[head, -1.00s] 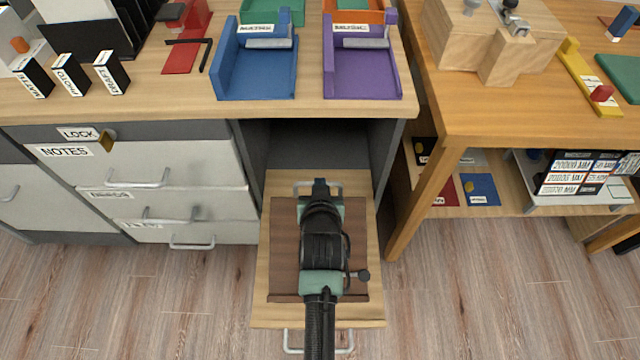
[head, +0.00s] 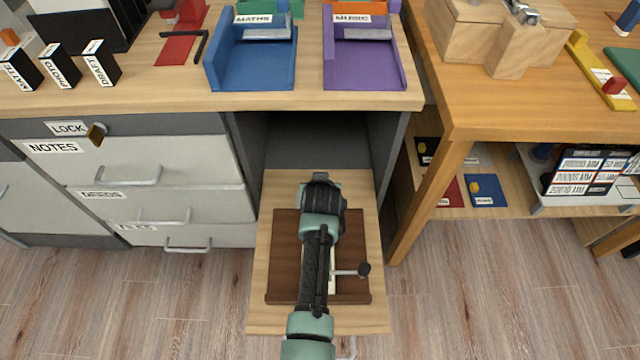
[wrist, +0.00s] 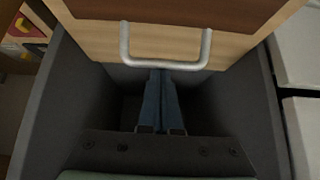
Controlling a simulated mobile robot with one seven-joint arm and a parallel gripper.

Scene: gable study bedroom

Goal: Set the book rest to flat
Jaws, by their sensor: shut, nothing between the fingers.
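The book rest (head: 285,255) is a dark brown board on a pale wooden pull-out shelf (head: 262,290). I cannot tell its tilt from above. A rod with a black knob (head: 364,269) sticks out at its right, beside a pale strip. My arm covers the board's middle. My gripper (wrist: 162,72) is shut and empty. In the wrist view its blue fingers reach up to a metal bar handle (wrist: 165,62) on the shelf's end; I cannot tell whether they touch it. In the head view the fingers are hidden beyond my wrist at the shelf's far end.
Dark cabinet walls (wrist: 50,110) stand close on both sides of my gripper. Drawers (head: 140,165) are at left, and a wooden table leg (head: 425,205) is at right. Blue (head: 255,65) and purple (head: 365,70) trays stand on the desktop above. The floor in front is clear.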

